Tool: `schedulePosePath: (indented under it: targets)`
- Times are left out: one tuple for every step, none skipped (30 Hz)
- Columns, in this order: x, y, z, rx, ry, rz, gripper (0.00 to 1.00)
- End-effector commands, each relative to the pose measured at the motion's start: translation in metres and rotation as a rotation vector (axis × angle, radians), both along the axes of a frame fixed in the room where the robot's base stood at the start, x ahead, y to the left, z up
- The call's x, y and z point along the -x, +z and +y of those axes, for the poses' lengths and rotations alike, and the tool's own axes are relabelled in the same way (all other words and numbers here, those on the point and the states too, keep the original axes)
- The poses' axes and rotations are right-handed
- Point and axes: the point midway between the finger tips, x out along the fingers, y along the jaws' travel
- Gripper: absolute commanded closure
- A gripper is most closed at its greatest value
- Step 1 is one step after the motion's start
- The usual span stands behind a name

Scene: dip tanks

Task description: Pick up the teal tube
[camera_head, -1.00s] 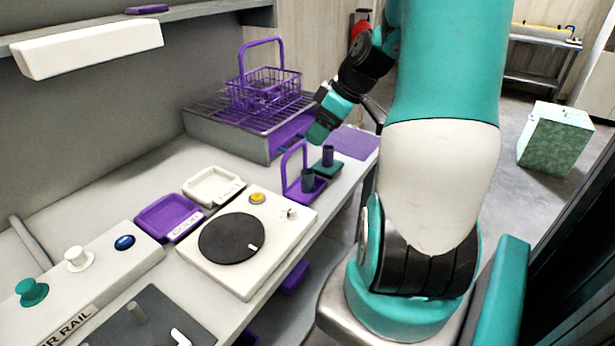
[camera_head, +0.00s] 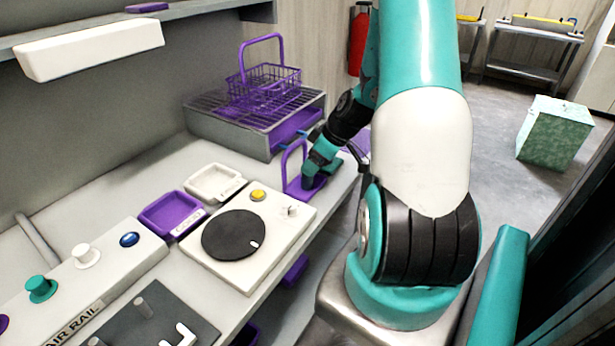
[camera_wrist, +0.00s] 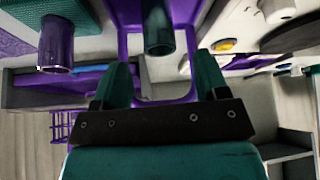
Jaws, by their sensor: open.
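The teal tube (camera_wrist: 158,32) shows at the top middle of the wrist view, inside the purple handled holder (camera_wrist: 128,30). My gripper (camera_wrist: 163,72) is open, with one teal finger to each side of the tube's line. The tube's visible end lies just beyond the fingertips, and I see no contact. In the head view my gripper (camera_head: 308,180) reaches down at the purple holder (camera_head: 287,168) on the bench's right end. There the gripper hides the tube.
A purple tube (camera_wrist: 57,45) stands close by at the wrist view's left. The holder's upright handle is beside my gripper. Purple tray (camera_head: 170,214), white tray (camera_head: 214,180) and a white unit with a dark disc (camera_head: 234,234) are nearby. A purple basket (camera_head: 265,85) sits on a grey rack.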

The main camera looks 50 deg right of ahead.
Motion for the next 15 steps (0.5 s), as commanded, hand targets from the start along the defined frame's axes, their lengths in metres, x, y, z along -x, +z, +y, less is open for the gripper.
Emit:
schedulePosePath:
  targets:
    - [-0.002,-0.004,0.001,-0.003,0.001,0.003,0.33]
    - [-0.003,-0.007,0.002,-0.004,0.002,0.003,0.33]
    - [-0.004,-0.012,0.003,-0.004,0.002,0.003,0.33]
    - [-0.006,-0.016,0.003,-0.006,0.003,0.005,0.33]
    - [-0.008,-0.020,0.004,-0.005,0.002,0.004,0.33]
    - [-0.009,-0.025,0.004,-0.004,0.003,0.004,0.33]
    - [-0.012,-0.029,0.004,-0.003,0.003,0.003,0.33]
    - [-0.014,-0.032,0.005,-0.002,0.003,0.003,0.33]
    - [-0.016,-0.036,0.005,-0.004,0.002,0.003,0.33]
    - [-0.017,-0.039,0.006,-0.003,0.002,0.003,0.33]
    - [-0.018,-0.040,0.006,-0.002,0.001,0.002,0.33]
    - [-0.019,-0.042,0.006,-0.001,0.001,0.001,0.33]
    - [-0.020,-0.043,0.006,-0.001,0.001,0.001,0.33]
    - [-0.020,-0.044,0.006,-0.001,0.001,0.001,0.33]
    - [-0.020,-0.044,0.006,-0.001,0.000,0.001,0.33]
